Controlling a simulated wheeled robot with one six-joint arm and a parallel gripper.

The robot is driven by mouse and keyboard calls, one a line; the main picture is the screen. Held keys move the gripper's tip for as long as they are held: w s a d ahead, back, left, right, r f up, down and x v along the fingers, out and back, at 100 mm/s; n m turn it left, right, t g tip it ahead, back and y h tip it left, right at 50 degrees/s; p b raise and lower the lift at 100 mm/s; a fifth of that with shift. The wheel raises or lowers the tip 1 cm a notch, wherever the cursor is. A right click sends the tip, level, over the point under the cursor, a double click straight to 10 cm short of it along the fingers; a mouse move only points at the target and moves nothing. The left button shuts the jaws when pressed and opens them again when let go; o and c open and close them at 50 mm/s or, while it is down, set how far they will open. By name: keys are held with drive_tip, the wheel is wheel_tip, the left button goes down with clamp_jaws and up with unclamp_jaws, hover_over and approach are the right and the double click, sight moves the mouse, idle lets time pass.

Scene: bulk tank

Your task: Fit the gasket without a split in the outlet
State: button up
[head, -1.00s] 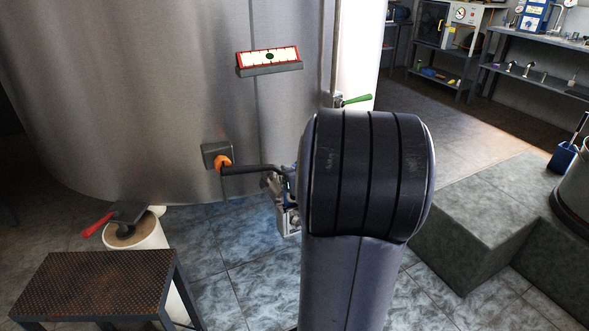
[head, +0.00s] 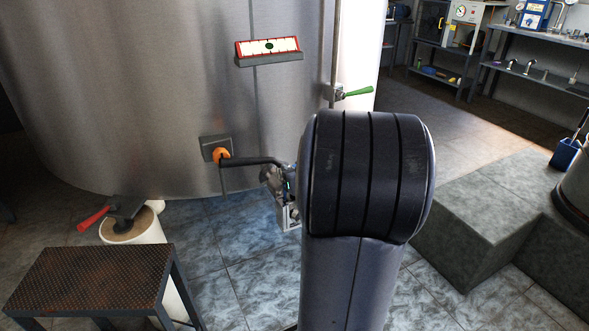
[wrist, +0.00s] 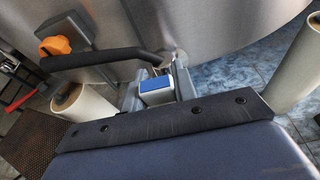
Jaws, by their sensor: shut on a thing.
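My gripper (wrist: 165,74) is shut at the end of my arm, low in front of the steel tank. In the head view its front part (head: 279,184) shows just left of my arm. The same lever (head: 252,161) and knob (head: 221,155) show in the head view. A small pale metal part lies at the fingers, but I cannot make out the held thing's shape. I cannot pick out the gasket or the outlet's mouth clearly.
The steel tank (head: 150,90) fills the back. Grey steps (head: 470,215) stand at the right.

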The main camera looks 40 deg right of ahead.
drive_tip(key=shift+f+b, duration=1.1)
drive_tip(key=shift+f, duration=0.1)
drive_tip(key=o, duration=1.1)
drive_tip(key=shift+s, duration=0.1)
drive_tip(key=p+v, duration=0.3)
drive_tip(key=v, duration=0.7)
drive_tip(key=shift+s+r, duration=0.25)
drive_tip(key=shift+s, duration=0.05)
drive_tip(key=x, duration=0.3)
drive_tip(key=b+x, duration=0.1)
drive_tip(key=x, duration=0.3)
drive_tip(key=b+x, duration=0.1)
drive_tip(key=x, duration=0.2)
drive_tip(key=shift+w+r, duration=0.15)
drive_tip(key=shift+w, duration=0.3)
drive_tip(key=shift+r, duration=0.2)
